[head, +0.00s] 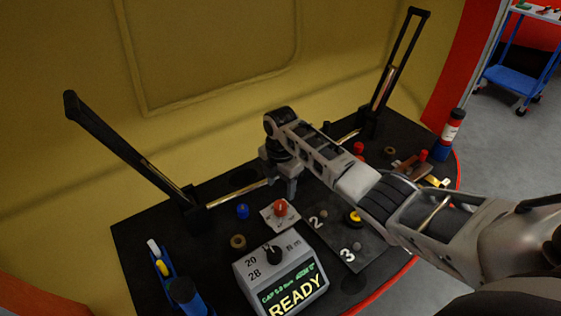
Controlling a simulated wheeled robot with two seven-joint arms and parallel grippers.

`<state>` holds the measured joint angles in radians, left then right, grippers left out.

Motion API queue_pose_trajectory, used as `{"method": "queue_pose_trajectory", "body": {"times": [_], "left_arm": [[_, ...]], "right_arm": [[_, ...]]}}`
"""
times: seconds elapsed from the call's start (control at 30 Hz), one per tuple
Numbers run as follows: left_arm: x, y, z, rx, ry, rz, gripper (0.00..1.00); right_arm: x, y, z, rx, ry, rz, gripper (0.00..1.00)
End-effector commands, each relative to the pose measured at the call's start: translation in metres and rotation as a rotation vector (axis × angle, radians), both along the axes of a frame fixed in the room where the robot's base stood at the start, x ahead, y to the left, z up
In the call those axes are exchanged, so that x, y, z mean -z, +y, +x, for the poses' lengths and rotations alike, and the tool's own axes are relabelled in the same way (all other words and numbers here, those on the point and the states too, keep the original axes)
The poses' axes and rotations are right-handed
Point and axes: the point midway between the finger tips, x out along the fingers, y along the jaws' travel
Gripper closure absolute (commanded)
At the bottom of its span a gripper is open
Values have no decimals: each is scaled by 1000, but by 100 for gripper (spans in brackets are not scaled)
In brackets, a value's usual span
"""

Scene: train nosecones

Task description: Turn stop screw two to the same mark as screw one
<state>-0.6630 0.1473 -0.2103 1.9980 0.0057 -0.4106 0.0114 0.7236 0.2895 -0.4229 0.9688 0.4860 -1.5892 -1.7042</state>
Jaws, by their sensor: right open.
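A dark plate (337,236) with white numerals lies on the black bench. Beside the "2" is a small brownish screw head (324,212), stop screw two; its mark is too small to read. A grey screw head (357,246) sits by the "3". No numeral "1" shows; that part of the plate is behind my right arm, so I cannot make out screw one. My right gripper (279,190) is open, pointing down, above and left of the "2". It is just behind a red knob (281,208) on a white card. My left gripper is not in view.
A grey control box (280,276) reading "READY" stands at the front. A blue knob (243,211), brass ring (238,241) and yellow-black knob (354,216) are nearby. Black hinged arms (125,150) rise at both sides. A blue holder (163,268) stands front left.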

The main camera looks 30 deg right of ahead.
Motion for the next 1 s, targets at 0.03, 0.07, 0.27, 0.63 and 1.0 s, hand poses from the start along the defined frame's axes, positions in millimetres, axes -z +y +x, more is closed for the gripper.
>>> {"method": "queue_pose_trajectory", "body": {"times": [0.03, 0.07, 0.27, 0.63, 1.0], "left_arm": [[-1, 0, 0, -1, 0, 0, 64], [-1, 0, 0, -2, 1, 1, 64], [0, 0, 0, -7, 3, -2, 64], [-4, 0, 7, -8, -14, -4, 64], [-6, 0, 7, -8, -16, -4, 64]], "right_arm": [[-14, 0, 1, 0, -5, 1, 44], [-21, 0, 1, 0, -5, 0, 44], [-55, 0, 1, 1, -2, 1, 44], [-72, 0, 0, 1, 0, 0, 44], [-71, 0, 0, 1, 0, 0, 44]]}}
